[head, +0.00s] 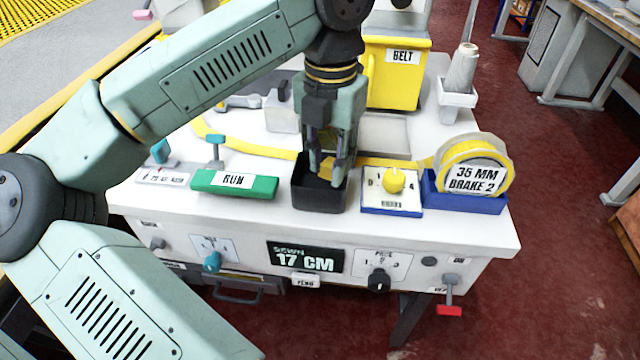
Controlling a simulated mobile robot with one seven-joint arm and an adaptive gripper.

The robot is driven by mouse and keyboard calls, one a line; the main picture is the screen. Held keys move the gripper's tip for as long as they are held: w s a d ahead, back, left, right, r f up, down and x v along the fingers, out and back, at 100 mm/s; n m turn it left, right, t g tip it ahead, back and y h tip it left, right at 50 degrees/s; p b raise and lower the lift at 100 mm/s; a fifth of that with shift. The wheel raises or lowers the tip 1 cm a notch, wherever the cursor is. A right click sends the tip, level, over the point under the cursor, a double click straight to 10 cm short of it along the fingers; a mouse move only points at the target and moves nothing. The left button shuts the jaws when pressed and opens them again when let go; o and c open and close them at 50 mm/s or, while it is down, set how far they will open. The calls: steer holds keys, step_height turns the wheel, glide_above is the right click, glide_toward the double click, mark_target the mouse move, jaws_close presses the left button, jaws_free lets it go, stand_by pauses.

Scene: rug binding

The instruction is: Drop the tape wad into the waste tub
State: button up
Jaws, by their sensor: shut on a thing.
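A small black open tub (318,199), which I take for the waste tub, stands near the front edge of the white table. My gripper (327,178) points straight down over this tub, with its fingertips at about the height of the rim or just inside it. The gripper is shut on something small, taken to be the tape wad. I cannot make out the floor of the tub.
A green RUN block (234,184) is left of the tub. A yellow BELT bin (396,75) and a thread cone (461,72) stand behind. A yellow strip crosses the table behind the tub.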

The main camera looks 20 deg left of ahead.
steer(key=o, duration=0.9)
step_height(320, 180, up, 8)
steer(key=shift+f, duration=0.25)
steer(key=shift+s, duration=0.1)
